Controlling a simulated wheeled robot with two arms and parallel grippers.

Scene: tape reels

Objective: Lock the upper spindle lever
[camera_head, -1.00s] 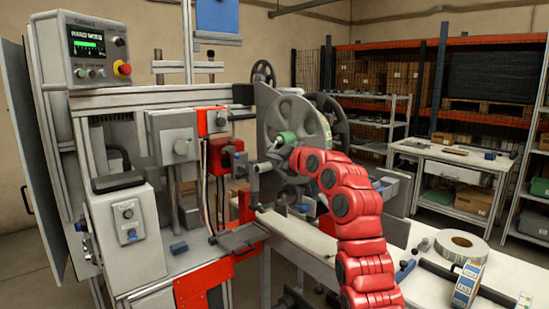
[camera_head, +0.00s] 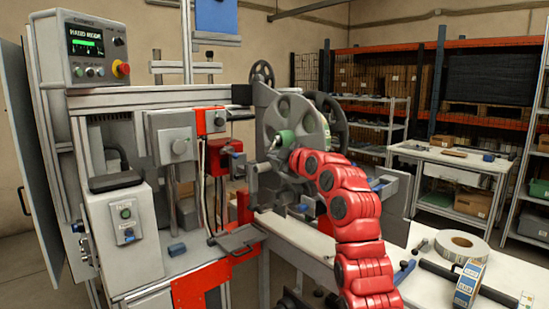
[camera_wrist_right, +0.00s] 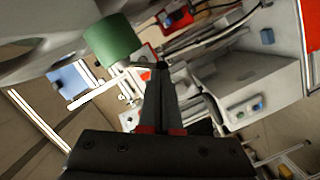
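The upper spindle carries a large grey flanged reel disc (camera_head: 292,116) with a green hub (camera_head: 284,140) at its centre. The hub also shows in the right wrist view (camera_wrist_right: 112,40), up and left of the fingers. I cannot make out the spindle's lever. My left gripper is out of view.
The machine's control panel (camera_head: 90,50) stands at the left, with grey and red boxes beside the spindle. A white table (camera_head: 440,270) at the right front holds a label roll (camera_head: 460,243). Shelves and a workbench (camera_head: 455,158) stand behind, right.

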